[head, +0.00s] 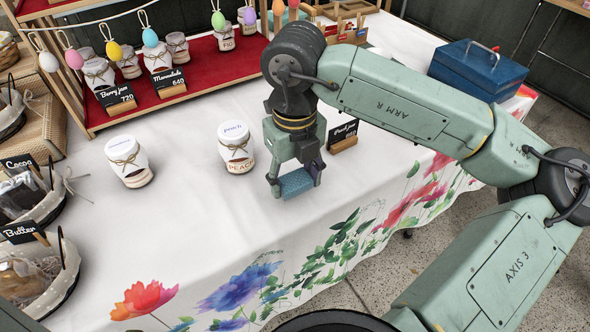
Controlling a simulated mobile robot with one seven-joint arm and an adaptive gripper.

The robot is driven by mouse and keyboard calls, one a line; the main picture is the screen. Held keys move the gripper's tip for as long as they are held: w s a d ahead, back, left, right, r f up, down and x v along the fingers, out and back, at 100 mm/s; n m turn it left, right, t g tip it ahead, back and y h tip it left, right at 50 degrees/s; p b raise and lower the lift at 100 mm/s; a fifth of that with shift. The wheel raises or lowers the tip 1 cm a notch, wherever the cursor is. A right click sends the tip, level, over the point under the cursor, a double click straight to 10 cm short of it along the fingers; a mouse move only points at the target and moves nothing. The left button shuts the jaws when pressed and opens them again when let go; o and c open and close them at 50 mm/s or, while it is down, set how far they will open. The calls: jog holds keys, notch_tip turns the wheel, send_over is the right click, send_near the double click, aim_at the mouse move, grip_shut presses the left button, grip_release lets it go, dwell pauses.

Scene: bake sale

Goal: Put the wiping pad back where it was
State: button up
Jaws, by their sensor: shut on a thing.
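The wiping pad (297,184) is a small blue block between the fingertips of my gripper (294,182). My gripper points down and is shut on the pad. The pad is low over the white tablecloth, near the table's front edge; I cannot tell whether it touches the cloth. A white jar labelled peach (236,147) stands just left of my gripper, apart from it. A small black price sign (343,135) on a wooden foot stands just right of my gripper, partly hidden by it.
Another white jar (129,162) stands further left. A red-lined shelf (200,78) holds several jars, signs and hanging coloured eggs. Baskets (62,275) line the left edge. A blue metal box (478,70) is at the back right. Cloth in front of the jars is clear.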

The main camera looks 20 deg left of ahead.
aim_at(295, 174)
jog(key=w, duration=0.1)
jog(key=w+a, duration=0.1)
jog(key=w, duration=0.1)
jog(key=shift+w+a+f, duration=0.1)
jog(key=shift+w+f, duration=0.05)
jog(key=shift+w, duration=0.05)
notch_tip(295, 174, down, 4)
jog(key=shift+r+p, duration=0.25)
jog(key=shift+p, duration=0.45)
jog(key=shift+f+b, duration=0.3)
jog(key=shift+b, duration=0.1)
jog(key=o, duration=1.2)
jog(key=shift+r, duration=0.1)
jog(key=shift+r, duration=0.15)
jog(key=shift+r+p, duration=0.2)
jog(key=shift+p, duration=0.2)
notch_tip(295, 174, up, 12)
jog(key=b, duration=0.1)
jog(key=shift+f+b, duration=0.15)
jog(key=shift+b, duration=0.15)
